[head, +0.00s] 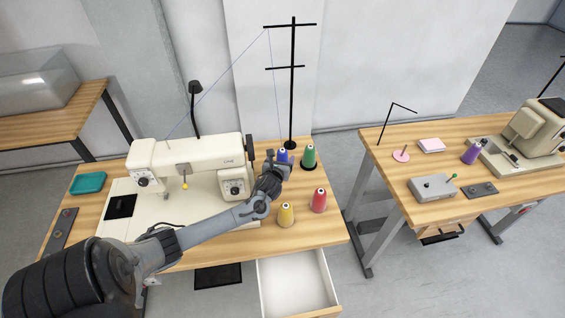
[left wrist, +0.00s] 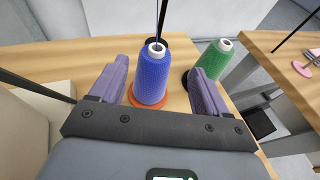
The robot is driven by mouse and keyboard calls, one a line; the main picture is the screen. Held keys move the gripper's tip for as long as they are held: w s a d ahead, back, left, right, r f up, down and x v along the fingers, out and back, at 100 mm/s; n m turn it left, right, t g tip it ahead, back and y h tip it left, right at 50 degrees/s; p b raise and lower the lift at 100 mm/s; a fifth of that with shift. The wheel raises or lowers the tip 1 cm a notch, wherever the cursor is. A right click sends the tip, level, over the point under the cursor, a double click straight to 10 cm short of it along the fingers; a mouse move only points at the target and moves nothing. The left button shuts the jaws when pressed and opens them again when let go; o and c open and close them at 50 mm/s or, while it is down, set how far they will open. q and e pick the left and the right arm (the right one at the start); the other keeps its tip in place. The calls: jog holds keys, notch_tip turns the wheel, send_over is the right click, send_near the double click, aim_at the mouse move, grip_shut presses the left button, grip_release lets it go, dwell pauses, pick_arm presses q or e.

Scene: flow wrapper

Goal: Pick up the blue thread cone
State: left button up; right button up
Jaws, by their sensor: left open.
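The blue thread cone (left wrist: 152,76) stands upright on an orange-red round base in the left wrist view, on the wooden table. In the head view the blue cone (head: 282,155) is mostly hidden behind my left gripper (head: 278,166). My left gripper also shows in the left wrist view (left wrist: 158,85), open, with one finger on each side of the blue cone. I cannot tell whether the fingers touch it. My right gripper is in neither view.
A green cone (head: 308,157) stands just right of the blue one, close to the right finger. Red (head: 318,201) and yellow (head: 286,215) cones stand nearer. The sewing machine (head: 190,165) is at left, a black thread stand (head: 292,90) behind. An open drawer (head: 297,284) juts out in front.

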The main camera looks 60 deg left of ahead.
aim_at(281, 154)
pick_arm(q)
jog(key=shift+w+a+f, duration=0.1)
jog(key=shift+w+a, duration=0.2)
jog(key=shift+a, duration=0.15)
jog(key=shift+b+x, duration=0.9)
jog(key=shift+x, duration=1.35)
jog(key=shift+s+a, duration=0.15)
jog(key=shift+s, duration=0.05)
jog(key=c, duration=1.2)
